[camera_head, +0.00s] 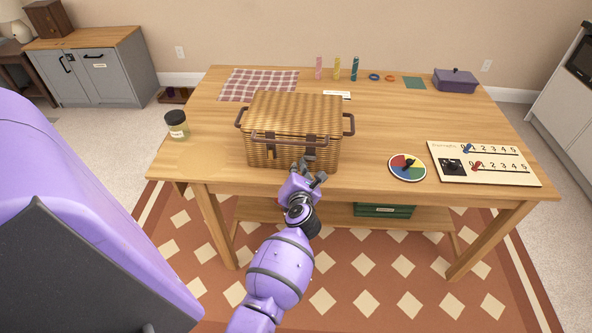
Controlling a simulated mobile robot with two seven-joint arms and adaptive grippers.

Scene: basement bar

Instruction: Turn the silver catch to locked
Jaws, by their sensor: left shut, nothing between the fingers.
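A closed wicker basket (292,108) with a brown handle at each end stands on the wooden table (390,120). Two dark straps come down its front. The left strap carries a small brass-coloured catch (271,154). The lower part of the right strap (310,141) is partly hidden behind my left gripper, so I cannot make out the silver catch or which way it is turned. My left gripper (309,169) is shut and empty, close in front of the basket below the right strap. I cannot tell whether it touches. My right gripper is not in view.
A dark-lidded jar (177,124) stands at the table's left edge. A coloured dial (407,167) and a scoreboard (482,164) lie to the right. A checked cloth (258,84), several small items and a purple lidded box (455,81) are along the back.

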